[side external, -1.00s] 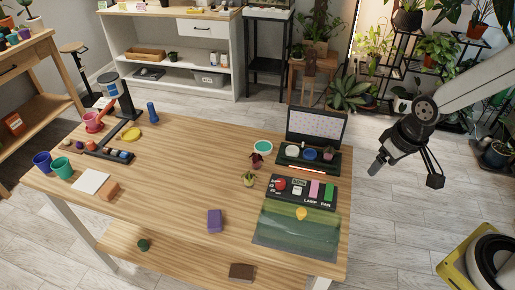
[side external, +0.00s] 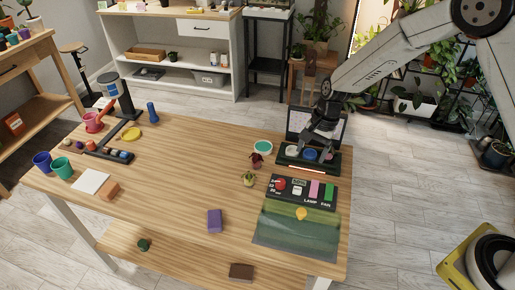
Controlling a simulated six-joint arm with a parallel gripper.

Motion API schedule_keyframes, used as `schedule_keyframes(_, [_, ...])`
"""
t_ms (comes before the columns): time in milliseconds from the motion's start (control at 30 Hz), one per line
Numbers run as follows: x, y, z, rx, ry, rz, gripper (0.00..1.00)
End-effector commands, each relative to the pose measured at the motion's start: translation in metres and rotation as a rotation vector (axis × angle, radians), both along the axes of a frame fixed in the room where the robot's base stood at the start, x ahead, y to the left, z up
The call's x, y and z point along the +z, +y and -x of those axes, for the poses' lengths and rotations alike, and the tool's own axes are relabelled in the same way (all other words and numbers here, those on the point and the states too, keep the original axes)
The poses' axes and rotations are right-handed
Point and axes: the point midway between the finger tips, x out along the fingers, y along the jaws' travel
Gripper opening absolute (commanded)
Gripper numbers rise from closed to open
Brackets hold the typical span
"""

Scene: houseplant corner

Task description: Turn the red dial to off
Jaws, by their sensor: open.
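The red dial (side external: 281,184) sits at the left of a black control panel (side external: 275,195) on the right part of the wooden table. The panel also has a small display (side external: 299,182), a white button (side external: 297,191), and a pink switch (side external: 314,189) and a green switch (side external: 329,191) near the labels LAMP and FAN. The dial's pointer is too small to read. My gripper (side external: 315,149) is open and points down, behind and to the right of the dial. It is over the dark open case and apart from the dial.
The open case (side external: 330,169), with a raised lid and round pots, stands behind the panel. A green mat with a yellow thing (side external: 301,214) lies in front. The table's middle is mostly clear.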

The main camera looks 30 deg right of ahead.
Motion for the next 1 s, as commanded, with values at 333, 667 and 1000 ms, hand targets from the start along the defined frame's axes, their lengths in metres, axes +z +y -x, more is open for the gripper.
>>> schedule_keyframes(333, [-0.047, 0.026, -0.039, -0.285, 0.15, -0.105, 0.81])
schedule_keyframes(667, [-0.055, 0.031, -0.046, -0.341, 0.181, -0.125, 0.81])
schedule_keyframes(1000, [-0.07, 0.037, -0.044, -0.338, 0.181, -0.124, 0.81])
